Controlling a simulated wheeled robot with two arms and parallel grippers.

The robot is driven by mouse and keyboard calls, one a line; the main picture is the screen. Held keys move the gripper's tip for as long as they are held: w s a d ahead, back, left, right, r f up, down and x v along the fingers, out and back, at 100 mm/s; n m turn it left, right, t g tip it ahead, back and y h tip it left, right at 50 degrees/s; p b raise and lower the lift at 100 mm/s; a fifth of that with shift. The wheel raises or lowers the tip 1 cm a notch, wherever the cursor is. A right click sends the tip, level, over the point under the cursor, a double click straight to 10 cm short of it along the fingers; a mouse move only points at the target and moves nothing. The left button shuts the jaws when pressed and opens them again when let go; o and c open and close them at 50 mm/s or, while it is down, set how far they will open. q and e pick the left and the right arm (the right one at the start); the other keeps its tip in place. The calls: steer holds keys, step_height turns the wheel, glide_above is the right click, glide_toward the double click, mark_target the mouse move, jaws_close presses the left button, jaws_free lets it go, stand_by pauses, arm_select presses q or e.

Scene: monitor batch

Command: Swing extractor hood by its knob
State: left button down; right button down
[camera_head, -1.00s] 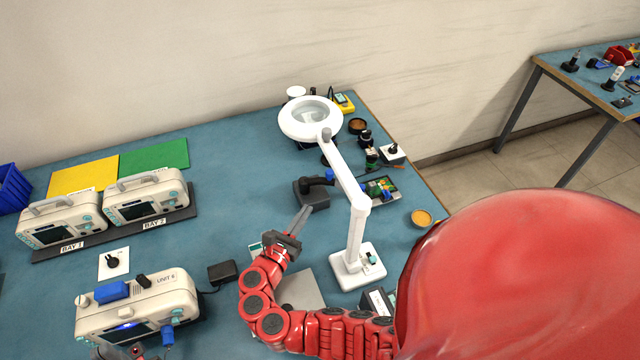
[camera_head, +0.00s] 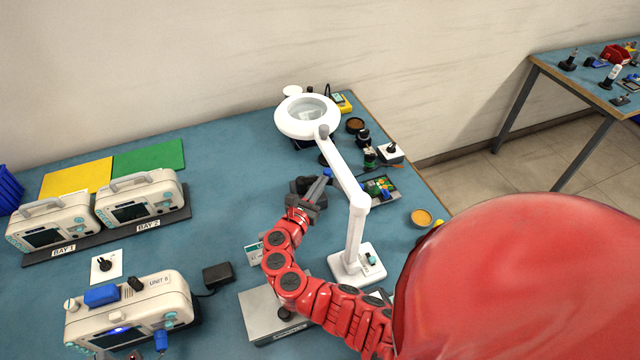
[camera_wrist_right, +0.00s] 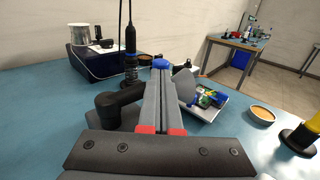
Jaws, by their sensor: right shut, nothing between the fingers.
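The extractor hood is a dark grey unit (camera_head: 303,184) on the bench, behind my right gripper. Its black jointed arm (camera_wrist_right: 118,97) and a grey flared piece (camera_wrist_right: 186,86) show in the right wrist view. A blue knob (camera_head: 327,172) is at the arm's end; it also shows in the right wrist view (camera_wrist_right: 160,63), just past the fingertips. My right gripper (camera_head: 319,184) is shut and empty, its fingers pointing at the knob. I cannot tell whether they touch it. The fingers hide part of the hood. My left gripper is not in view.
A white magnifier lamp (camera_head: 357,225) stands close to the right of my right gripper. A parts tray (camera_head: 380,190) lies beyond its post. A grey plate (camera_head: 262,318) lies near my forearm. Devices (camera_head: 130,310) stand at left. The bench between is mostly clear.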

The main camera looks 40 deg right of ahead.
steer(key=d+n+t+y+p, duration=0.1)
steer(key=t, duration=0.1)
steer(key=d+n+t+y+p, duration=0.1)
steer(key=n+t+y, duration=0.1)
steer(key=shift+w, duration=0.35)
steer(key=shift+a, duration=0.1)
